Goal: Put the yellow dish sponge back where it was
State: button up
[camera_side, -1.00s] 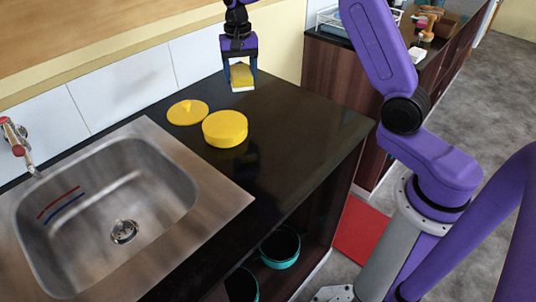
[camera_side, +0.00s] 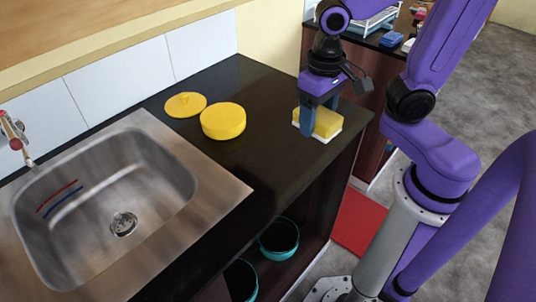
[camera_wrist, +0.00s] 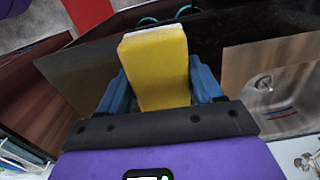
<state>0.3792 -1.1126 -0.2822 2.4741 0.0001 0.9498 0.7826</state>
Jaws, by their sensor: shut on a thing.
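The yellow dish sponge (camera_side: 327,122), with a white layer on one face, is between the blue fingers of my gripper (camera_side: 319,117). My gripper is shut on it, over the right end of the dark counter (camera_side: 268,130). I cannot tell whether the sponge touches the counter top. In the wrist view the sponge (camera_wrist: 157,70) stands out between the two fingers of my gripper (camera_wrist: 160,88), its yellow face toward the camera and the white layer at its far edge.
A yellow round pot (camera_side: 223,121) and its yellow lid (camera_side: 186,104) sit on the counter left of my gripper. A steel sink (camera_side: 120,190) is at left. Behind, another counter holds a white rack (camera_side: 372,22) and a blue item (camera_side: 391,39). The counter's middle is clear.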

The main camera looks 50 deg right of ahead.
jog(key=shift+s+d+f+n, duration=0.15)
jog(key=shift+s+d+f, duration=0.1)
jog(key=shift+s, duration=0.3)
jog(key=shift+s+d+f+n, duration=0.15)
jog(key=shift+s+d+f, duration=0.05)
jog(key=shift+s, duration=0.3)
jog(key=shift+w+a+f, duration=0.2)
jog(key=shift+w+f, duration=0.15)
jog(key=shift+w, duration=0.4)
jog(key=shift+w+a+f, duration=0.15)
jog(key=shift+w+f, duration=0.2)
jog(key=shift+w, duration=0.4)
jog(key=shift+w+a+f, duration=0.2)
jog(key=shift+w+f, duration=0.15)
jog(key=shift+w, duration=0.4)
jog(key=w+a+f, duration=0.1)
jog(key=w+f, duration=0.1)
jog(key=w, duration=0.2)
send_over(268, 155)
jog(key=s, duration=0.1)
notch_tip(268, 155, down, 4)
jog(key=shift+s+d+f, duration=0.15)
jog(key=shift+w+a+f, duration=0.2)
jog(key=shift+w+f, duration=0.45)
jog(key=shift+f, duration=1.6)
jog(key=shift+f, duration=0.1)
jog(key=o, duration=0.9)
jog(key=shift+o, duration=0.2)
